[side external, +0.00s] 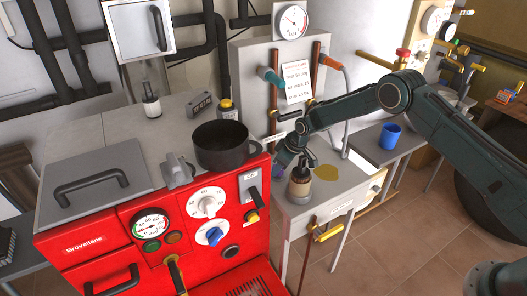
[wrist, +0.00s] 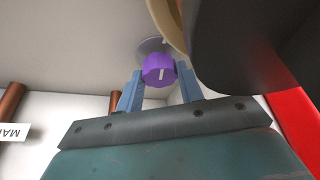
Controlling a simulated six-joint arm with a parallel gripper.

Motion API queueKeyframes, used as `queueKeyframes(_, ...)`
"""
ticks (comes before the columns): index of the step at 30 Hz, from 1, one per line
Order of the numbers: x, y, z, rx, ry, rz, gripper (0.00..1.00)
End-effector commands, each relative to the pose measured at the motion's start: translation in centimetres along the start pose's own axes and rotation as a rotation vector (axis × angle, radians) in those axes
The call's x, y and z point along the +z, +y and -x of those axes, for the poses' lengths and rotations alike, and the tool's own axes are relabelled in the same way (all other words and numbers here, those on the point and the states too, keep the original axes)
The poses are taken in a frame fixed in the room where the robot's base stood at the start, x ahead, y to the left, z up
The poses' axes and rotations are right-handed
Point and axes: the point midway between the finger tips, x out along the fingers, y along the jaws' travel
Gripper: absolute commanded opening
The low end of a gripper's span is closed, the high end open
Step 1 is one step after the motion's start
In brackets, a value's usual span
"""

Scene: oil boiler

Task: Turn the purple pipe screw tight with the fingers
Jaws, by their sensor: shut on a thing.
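The purple pipe screw (wrist: 158,69) is a ridged round knob with a pale line on its face, in front of a grey round fitting. My gripper (wrist: 160,80) has its two blue fingers on either side of the knob, shut on it. In the side external view my gripper (side external: 284,160) reaches down between the red boiler and the grey bench. Only a small purple patch of the screw (side external: 278,171) shows there, mostly hidden behind the gripper and the boiler.
A black pot (side external: 222,146) sits on the red boiler (side external: 110,245) to the left. A blue mug (side external: 390,136) stands farther right. A large dark shape crowds the wrist view's right.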

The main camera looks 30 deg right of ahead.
Motion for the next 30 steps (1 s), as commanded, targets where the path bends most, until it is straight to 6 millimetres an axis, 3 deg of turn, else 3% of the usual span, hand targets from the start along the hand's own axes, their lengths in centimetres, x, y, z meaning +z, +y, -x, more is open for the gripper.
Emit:
queueKeyframes(5,-0.1,0.0,0.0,0.000,0.002,0.002,0.14)
queueKeyframes(6,-0.1,0.0,0.0,0.000,0.002,0.002,0.43)
queueKeyframes(9,-0.1,0.0,0.0,0.000,0.002,0.003,0.59)
queueKeyframes(22,0.0,0.0,0.3,-0.001,0.001,0.002,0.59)
queueKeyframes(30,-0.1,0.1,2.2,0.000,0.002,0.002,0.59)
